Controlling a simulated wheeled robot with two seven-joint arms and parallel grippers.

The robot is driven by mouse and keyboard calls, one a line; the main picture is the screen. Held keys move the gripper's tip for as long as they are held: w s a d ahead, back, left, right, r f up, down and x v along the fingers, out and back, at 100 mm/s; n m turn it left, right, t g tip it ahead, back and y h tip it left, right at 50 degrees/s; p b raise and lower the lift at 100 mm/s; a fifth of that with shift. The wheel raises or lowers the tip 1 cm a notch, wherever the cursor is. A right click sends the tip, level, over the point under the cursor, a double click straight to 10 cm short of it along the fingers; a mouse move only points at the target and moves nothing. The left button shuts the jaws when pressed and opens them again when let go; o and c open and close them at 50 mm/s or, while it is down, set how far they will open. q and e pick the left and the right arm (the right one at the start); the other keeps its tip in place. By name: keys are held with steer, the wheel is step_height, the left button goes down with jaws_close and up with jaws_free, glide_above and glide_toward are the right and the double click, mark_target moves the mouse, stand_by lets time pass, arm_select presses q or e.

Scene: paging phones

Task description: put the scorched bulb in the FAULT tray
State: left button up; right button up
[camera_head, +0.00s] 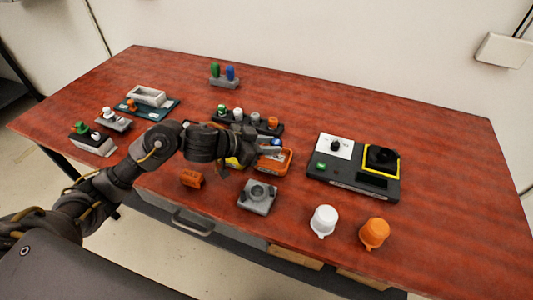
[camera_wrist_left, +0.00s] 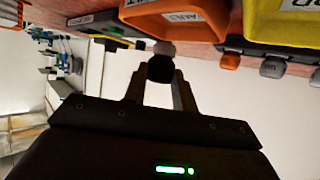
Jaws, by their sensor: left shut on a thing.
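My left gripper (camera_wrist_left: 160,90) is shut on a small dark thing, apparently the scorched bulb (camera_wrist_left: 160,68), black with a paler end beyond it. The orange tray (camera_wrist_left: 175,20) lies just beyond the held bulb; its label, partly cut off, appears to read FAULT. In the head view my left gripper (camera_head: 262,150) is over or beside the orange tray (camera_head: 286,166) and hides part of it. I cannot tell whether the bulb is inside the rim. My right gripper is not in view.
A yellow tray (camera_wrist_left: 280,22) adjoins the orange one, mostly hidden in the head view. A black rack (camera_head: 250,122) with several knobs is behind. A grey socket block (camera_head: 257,197), white cup (camera_head: 323,220), orange cup (camera_head: 374,233) and black tester (camera_head: 350,178) stand in front and right.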

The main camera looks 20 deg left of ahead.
arm_select(q)
steer(key=shift+a+f, duration=0.15)
steer(key=shift+f, duration=0.8)
steer(key=shift+a+f, duration=0.15)
steer(key=shift+f, duration=0.8)
steer(key=shift+f, duration=0.15)
steer(key=o, duration=1)
steer(key=shift+c, duration=0.2)
steer(key=shift+r, duration=0.2)
steer(key=v, duration=1.2)
